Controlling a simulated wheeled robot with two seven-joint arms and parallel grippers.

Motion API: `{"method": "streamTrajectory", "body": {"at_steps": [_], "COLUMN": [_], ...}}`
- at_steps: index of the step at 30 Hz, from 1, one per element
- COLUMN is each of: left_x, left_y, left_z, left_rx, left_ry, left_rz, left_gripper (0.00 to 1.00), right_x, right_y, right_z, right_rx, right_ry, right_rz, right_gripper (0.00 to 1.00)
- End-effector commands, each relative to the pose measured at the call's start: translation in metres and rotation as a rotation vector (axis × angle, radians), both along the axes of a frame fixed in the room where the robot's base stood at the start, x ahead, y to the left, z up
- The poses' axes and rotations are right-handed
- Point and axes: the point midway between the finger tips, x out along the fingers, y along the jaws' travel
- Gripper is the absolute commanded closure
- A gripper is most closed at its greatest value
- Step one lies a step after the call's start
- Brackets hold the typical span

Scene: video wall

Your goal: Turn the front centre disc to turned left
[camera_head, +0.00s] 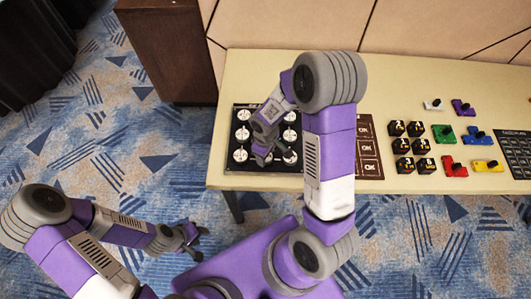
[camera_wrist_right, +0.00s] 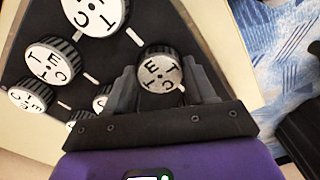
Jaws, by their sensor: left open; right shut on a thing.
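A dark board (camera_head: 254,170) with rows of round white-topped, lettered discs lies at the left end of the table. My right gripper (camera_head: 274,152) reaches down over its front middle. In the right wrist view, this gripper (camera_wrist_right: 160,84) is shut on the front centre disc (camera_wrist_right: 160,70), with one finger on each side of its dark ridged rim. White letters-faced top stays visible; which way it is turned I cannot tell. In the head view the gripper mostly hides this disc. My left gripper (camera_head: 189,238) is open and empty, off the table at lower left.
Neighbouring discs (camera_wrist_right: 52,62) stand close around the held one. On the table (camera_head: 390,190) to the right are a panel of OK tiles (camera_head: 369,148), several black cubes (camera_head: 405,164) and coloured blocks (camera_head: 455,168). A brown cabinet (camera_head: 168,50) stands behind left.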

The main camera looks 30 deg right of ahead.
Motion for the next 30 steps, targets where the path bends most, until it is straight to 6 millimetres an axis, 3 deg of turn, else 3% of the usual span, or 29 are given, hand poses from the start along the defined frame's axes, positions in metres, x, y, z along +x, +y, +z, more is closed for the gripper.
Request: {"method": "streamTrajectory", "body": {"at_steps": [16, 17, 21, 30], "left_x": [0.0, 0.0, 0.0, 0.0], "left_y": [0.0, 0.0, 0.0, 0.0], "left_z": [0.0002, 0.0002, 0.0002, 0.0009], "left_rx": [0.0, 0.0, 0.0, 0.0], "left_ry": [0.0, 0.0, 0.0, 0.0], "left_rz": [0.0, 0.0, 0.0, 0.0], "left_gripper": [0.57, 0.57, 0.57, 0.57], "right_x": [0.0, -0.0001, 0.0, 0.0001], "right_y": [-0.0001, -0.0001, 0.0, 0.0], "right_z": [0.0, 0.0, 0.0001, 0.0016], "right_rx": [0.0, 0.0, 0.0, 0.0], "right_ry": [0.0, 0.0, 0.0, 0.0], "right_rz": [0.025, 0.025, 0.025, 0.024], "right_gripper": [0.76, 0.42, 0.21, 0.2]}}
